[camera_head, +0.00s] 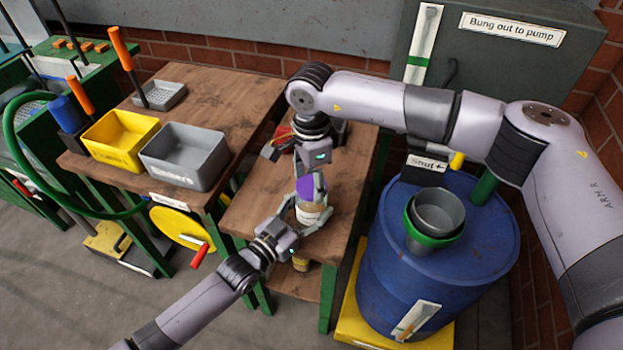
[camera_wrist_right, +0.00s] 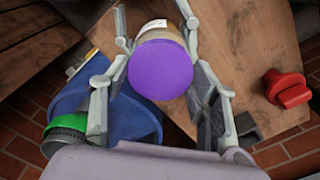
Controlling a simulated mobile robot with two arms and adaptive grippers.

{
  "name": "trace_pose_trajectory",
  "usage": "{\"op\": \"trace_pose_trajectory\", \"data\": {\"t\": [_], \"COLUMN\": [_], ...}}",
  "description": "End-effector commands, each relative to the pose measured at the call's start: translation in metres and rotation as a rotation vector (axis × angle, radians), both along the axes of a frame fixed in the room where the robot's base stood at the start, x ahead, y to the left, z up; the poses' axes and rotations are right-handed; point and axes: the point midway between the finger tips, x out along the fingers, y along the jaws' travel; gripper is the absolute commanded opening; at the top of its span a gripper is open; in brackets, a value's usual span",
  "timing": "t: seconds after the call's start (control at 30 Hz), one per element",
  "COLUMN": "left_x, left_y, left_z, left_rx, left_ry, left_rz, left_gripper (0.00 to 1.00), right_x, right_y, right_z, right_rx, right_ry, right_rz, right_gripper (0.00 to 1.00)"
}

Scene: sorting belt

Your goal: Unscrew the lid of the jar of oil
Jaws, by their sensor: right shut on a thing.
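My right gripper (camera_head: 310,184) comes down from above and is shut on the lid, a finger on each side. My left gripper (camera_head: 306,216) comes in from the lower left, its fingers closed around the jar body below the lid. Its fingers also show at the top of the right wrist view. Finger contact is partly hidden.
A red object (camera_head: 283,142) lies behind the jar. A blue drum (camera_head: 450,290) with a green-rimmed grey funnel (camera_head: 437,215) stands at right. Yellow (camera_head: 120,135) and grey (camera_head: 183,158) bins sit on the left table (camera_head: 215,95). The front right of the jar table is clear.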

Motion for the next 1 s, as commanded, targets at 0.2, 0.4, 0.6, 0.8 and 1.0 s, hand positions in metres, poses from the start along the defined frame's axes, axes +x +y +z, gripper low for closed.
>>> {"op": "trace_pose_trajectory", "data": {"t": [0.2,0.4,0.6,0.8,1.0], "left_x": [-0.0003,-0.0003,-0.0004,-0.0002,-0.0001], "left_y": [-0.0002,-0.0002,-0.0003,-0.0002,-0.0001], "left_z": [0.0003,0.0004,0.0004,0.0004,0.0003], "left_rx": [-0.001,-0.001,-0.001,0.0,0.0], "left_ry": [-0.001,-0.002,-0.002,-0.001,-0.001], "left_rz": [-0.001,-0.001,-0.001,-0.001,0.0], "left_gripper": [0.0,0.0,0.0,0.0,0.0], "right_x": [0.0006,0.0006,0.0005,0.0007,0.0006], "right_y": [-0.0012,-0.0011,-0.0009,-0.0012,-0.001], "right_z": [-0.0009,-0.0006,-0.0003,-0.0007,-0.0004], "right_rx": [-0.002,-0.001,0.0,-0.001,-0.001], "right_ry": [-0.001,-0.001,0.0,-0.001,-0.001], "right_rz": [0.405,0.692,0.742,0.743,0.743], "right_gripper": [0.21,0.21,0.21,0.21,0.21]}}
